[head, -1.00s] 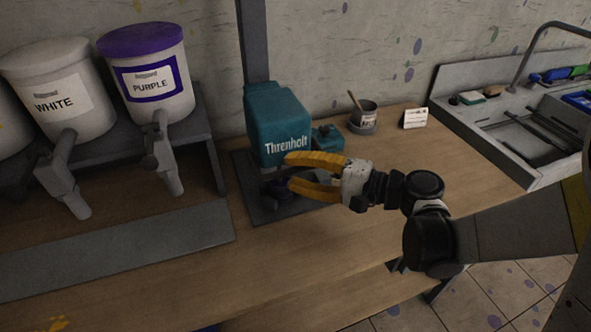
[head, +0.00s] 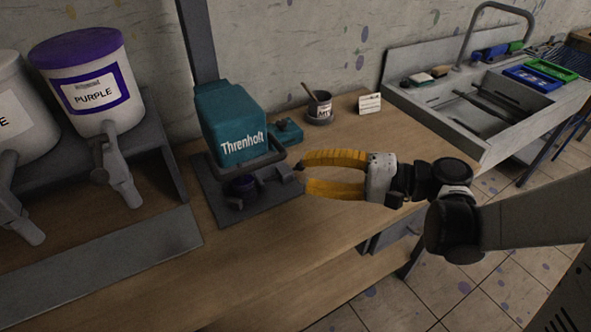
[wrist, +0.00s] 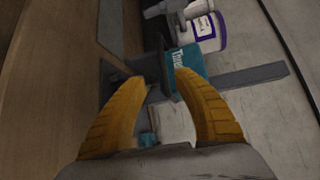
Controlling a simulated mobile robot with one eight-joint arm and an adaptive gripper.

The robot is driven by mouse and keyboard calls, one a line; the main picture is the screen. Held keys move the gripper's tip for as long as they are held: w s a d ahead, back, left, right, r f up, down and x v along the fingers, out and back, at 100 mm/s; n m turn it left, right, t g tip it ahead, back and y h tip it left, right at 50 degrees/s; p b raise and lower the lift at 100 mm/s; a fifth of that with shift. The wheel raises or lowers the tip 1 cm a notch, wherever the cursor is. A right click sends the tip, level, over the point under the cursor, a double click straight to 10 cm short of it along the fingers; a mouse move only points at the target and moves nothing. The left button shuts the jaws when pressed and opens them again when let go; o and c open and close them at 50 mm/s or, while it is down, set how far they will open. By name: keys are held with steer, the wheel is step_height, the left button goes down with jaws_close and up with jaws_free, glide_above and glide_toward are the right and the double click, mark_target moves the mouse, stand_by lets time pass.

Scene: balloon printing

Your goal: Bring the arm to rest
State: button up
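My gripper (head: 303,174), with yellow fingers, is open and empty above the wooden workbench (head: 290,235). It is just right of the teal Threnholt machine (head: 228,115), apart from it as far as I can tell. In the wrist view the open fingers (wrist: 160,85) point toward the teal machine (wrist: 192,60). My dark and grey arm reaches in from the right in the head view. A dark purple item (head: 242,186) sits at the machine's base, partly hidden by its bracket.
Dispensers stand at the left, one labelled PURPLE (head: 92,80). A small labelled pot (head: 320,105) and a white card (head: 370,103) stand at the back of the bench. A sink (head: 470,110) is at the right. The floor in front is clear.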

stand_by(0.5)
steer(key=s+d+f+n+t+h, duration=0.1)
steer(key=s+d+h, duration=0.3)
steer(key=d+h, duration=0.4)
steer(key=s+d+f+n+t+h, duration=0.2)
steer(key=s+d+h, duration=0.3)
steer(key=d+h, duration=0.3)
steer(key=shift+s+d+f+n+t, duration=0.15)
steer(key=shift+d+f+n+t, duration=0.15)
steer(key=shift+d+n, duration=0.35)
stand_by(0.8)
